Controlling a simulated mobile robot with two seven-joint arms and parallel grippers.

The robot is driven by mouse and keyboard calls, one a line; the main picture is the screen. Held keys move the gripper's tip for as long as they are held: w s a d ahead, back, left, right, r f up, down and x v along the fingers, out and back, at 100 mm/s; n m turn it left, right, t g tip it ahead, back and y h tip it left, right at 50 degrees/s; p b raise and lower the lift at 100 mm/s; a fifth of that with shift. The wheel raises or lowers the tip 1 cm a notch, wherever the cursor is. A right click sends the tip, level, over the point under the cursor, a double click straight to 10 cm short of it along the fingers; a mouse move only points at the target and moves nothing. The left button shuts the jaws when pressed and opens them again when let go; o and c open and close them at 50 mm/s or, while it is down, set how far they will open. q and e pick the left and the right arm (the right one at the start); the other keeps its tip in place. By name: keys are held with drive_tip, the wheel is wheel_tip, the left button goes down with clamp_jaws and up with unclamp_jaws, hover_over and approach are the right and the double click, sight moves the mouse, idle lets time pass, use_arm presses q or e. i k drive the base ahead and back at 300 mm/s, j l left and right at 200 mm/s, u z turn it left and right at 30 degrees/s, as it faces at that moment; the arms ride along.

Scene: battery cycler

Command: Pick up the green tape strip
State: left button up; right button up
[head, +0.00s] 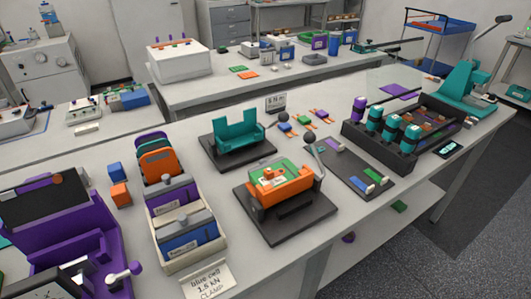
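A small green piece with a white part (374,176) lies at the near end of a dark flat board (352,168) right of centre; it may be the green tape strip, but it is too small to be sure. A purple piece (333,145) lies at the board's far end. Another green flat piece (399,206) shows below the table's front edge. A green layer also shows on top of the orange clamp fixture (282,190). Neither of my grippers is in view.
A teal fixture (238,137) stands behind the orange one. A bin of cells (190,262) and a purple machine (75,235) stand at left. A dark rack with teal cylinders (375,120) and a teal lever press (468,85) stand at right.

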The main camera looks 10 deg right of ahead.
sight(371, 174)
drive_tip(key=z, duration=1.25)
